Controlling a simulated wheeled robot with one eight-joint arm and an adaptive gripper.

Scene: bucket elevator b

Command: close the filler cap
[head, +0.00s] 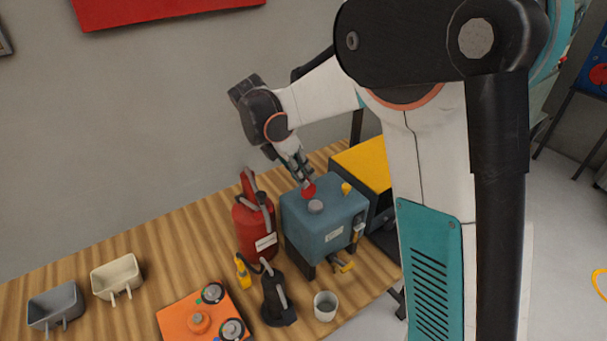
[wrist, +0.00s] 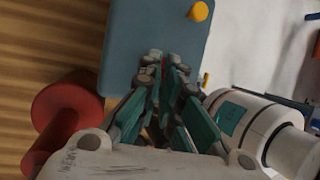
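The blue-grey tank (head: 325,222) stands on the wooden bench, with a round grey filler neck (head: 316,206) on its top. The red filler cap (head: 308,190) stands up beside the neck on its far side, off the opening. My gripper (head: 303,181) reaches down from above to the cap. In the wrist view the fingertips (wrist: 164,68) are close together over the tank top (wrist: 142,32), with a thin strip of red between them. They look shut on the cap, though the fingers hide most of it. The neck is hidden in the wrist view.
A red canister (head: 254,228) stands close left of the tank, and a yellow-topped box (head: 362,163) is behind right. A yellow knob (head: 346,188) sticks up from the tank top. A black hand tool (head: 276,300) and a grey cup (head: 325,306) stand in front.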

